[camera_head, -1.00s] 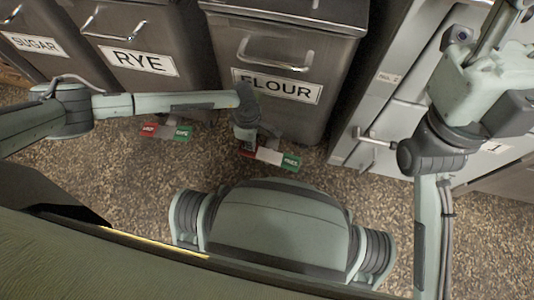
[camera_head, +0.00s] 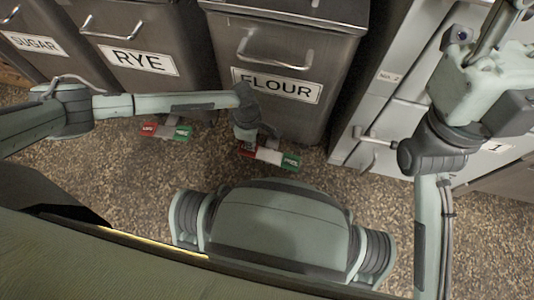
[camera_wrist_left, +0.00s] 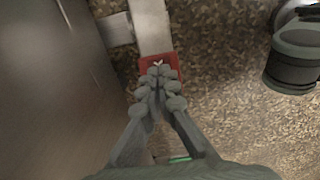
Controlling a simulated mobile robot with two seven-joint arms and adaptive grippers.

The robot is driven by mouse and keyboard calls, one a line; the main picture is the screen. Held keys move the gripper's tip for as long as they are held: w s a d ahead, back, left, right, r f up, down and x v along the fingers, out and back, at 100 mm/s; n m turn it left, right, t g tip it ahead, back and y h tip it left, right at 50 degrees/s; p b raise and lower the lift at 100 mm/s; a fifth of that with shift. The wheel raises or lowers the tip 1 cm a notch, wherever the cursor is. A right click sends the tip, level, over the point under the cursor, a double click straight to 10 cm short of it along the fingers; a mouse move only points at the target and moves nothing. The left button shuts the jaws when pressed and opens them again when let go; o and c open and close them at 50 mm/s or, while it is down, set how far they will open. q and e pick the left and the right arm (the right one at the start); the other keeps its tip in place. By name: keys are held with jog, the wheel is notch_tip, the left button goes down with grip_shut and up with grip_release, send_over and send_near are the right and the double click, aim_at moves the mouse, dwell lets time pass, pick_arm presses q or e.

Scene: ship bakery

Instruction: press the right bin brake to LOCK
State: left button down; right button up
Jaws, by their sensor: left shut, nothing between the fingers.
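The right bin is the grey metal bin marked FLOUR (camera_head: 285,55). Its brake pedal (camera_head: 268,155) sticks out low at the front, with a red pad (camera_head: 247,148) on the left, a pale middle and a green pad (camera_head: 290,162) on the right. My left gripper (camera_head: 250,138) is shut and empty, pointing down at the red end. In the left wrist view its fingertips (camera_wrist_left: 160,72) overlap the near part of the red pad (camera_wrist_left: 160,62). I cannot tell whether they touch it. The pad lettering is too small to read surely. My right gripper is out of view.
The RYE bin (camera_head: 150,25) stands to the left with its own red and green pedal (camera_head: 166,131). The SUGAR bin (camera_head: 35,45) is farther left. A pale cabinet (camera_head: 375,100) with handles stands close on the right. The speckled floor in front is clear.

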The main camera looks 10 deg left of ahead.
pick_arm(q)
jog(key=shift+f+b, duration=1.35)
jog(key=shift+f, duration=0.3)
dwell(0.5)
notch_tip(320, 180, up, 7)
jog(key=p, duration=0.6)
jog(key=shift+r, duration=0.1)
dwell(0.7)
